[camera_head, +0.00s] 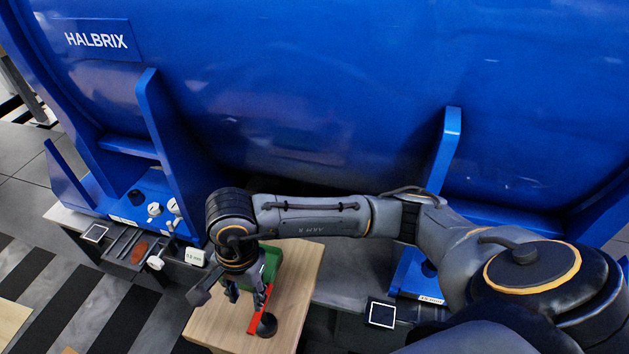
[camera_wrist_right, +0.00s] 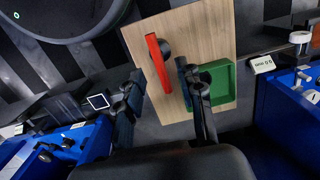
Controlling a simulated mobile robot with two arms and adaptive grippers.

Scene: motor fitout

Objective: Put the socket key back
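A red bar with a round black part (camera_head: 261,309), which looks like the socket key, is on a light wooden board (camera_head: 290,318). In the right wrist view the red bar (camera_wrist_right: 158,65) shows between the finger lines, its black part beside it. My right gripper (camera_head: 247,291) points down over the board, close to the red bar and partly hiding it. Its fingers (camera_wrist_right: 160,78) are apart with nothing held between them; I cannot tell the height gap. A green open tray (camera_wrist_right: 224,82) is on the board beside the bar, partly hidden by a finger. My left gripper is not in view.
A large blue motor housing (camera_head: 300,80) with upright blue ribs (camera_head: 163,130) rises behind the board. A dark rack (camera_head: 120,245) with small parts and a white label card (camera_head: 194,257) stand left of it.

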